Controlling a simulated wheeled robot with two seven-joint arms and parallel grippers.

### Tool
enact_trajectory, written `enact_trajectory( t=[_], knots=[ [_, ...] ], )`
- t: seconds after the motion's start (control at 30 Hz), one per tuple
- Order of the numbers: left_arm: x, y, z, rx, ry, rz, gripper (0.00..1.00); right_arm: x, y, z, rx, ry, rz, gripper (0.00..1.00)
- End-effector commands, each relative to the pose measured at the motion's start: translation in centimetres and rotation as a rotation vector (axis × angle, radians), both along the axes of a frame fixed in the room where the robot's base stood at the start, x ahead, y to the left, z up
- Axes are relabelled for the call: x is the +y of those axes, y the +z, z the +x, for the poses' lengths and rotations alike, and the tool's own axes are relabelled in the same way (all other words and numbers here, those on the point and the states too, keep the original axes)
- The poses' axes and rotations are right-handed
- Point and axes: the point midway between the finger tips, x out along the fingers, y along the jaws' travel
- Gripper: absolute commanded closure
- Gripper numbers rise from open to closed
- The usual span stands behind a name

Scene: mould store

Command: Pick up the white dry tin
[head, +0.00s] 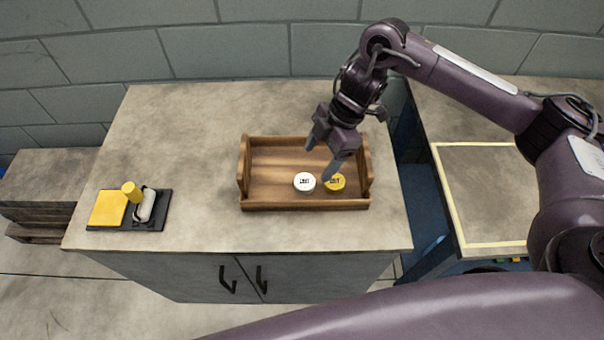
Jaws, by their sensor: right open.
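A white round tin (304,182) with dark lettering on its lid sits in the front part of a wooden tray (305,205). A yellow round tin (336,182) with similar lettering sits just to its right, with a small gap between them. The lettering is too small to read for certain. My right gripper (319,164) is open and empty above the tray, its fingers over the area behind and between the two tins. One finger reaches close to the yellow tin; I cannot tell whether it touches. My left gripper is not in view.
The tray stands on a grey cabinet top (190,150) with raised tray ends. A black mat (160,222) at the left holds a yellow block (108,208), a yellow cylinder (131,191) and a grey-white rounded item (146,205). Clear surface lies between mat and tray. A block wall stands behind.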

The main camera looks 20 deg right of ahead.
Motion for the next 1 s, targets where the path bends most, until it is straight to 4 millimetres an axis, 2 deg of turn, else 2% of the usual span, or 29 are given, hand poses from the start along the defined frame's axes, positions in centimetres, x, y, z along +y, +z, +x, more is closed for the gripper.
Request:
enact_trajectory(
  t=[0.17, 0.3, 0.5, 0.8, 1.0],
  knots=[
    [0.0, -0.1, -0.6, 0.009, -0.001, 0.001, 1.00, 0.9, -2.0, -0.2, 0.006, 0.000, 0.001, 0.30],
    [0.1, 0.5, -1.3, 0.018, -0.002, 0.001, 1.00, 1.7, -3.4, -0.2, 0.004, 0.002, 0.001, 0.30],
    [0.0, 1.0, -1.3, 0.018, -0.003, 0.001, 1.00, 2.8, -6.0, -0.2, 0.002, 0.002, 0.001, 0.30],
    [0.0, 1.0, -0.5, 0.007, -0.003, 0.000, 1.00, 3.1, -6.6, -0.2, -0.001, 0.002, 0.001, 0.30],
    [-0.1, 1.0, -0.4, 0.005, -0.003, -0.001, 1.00, 3.0, -6.6, -0.2, -0.002, 0.001, 0.001, 0.56]
  ],
)
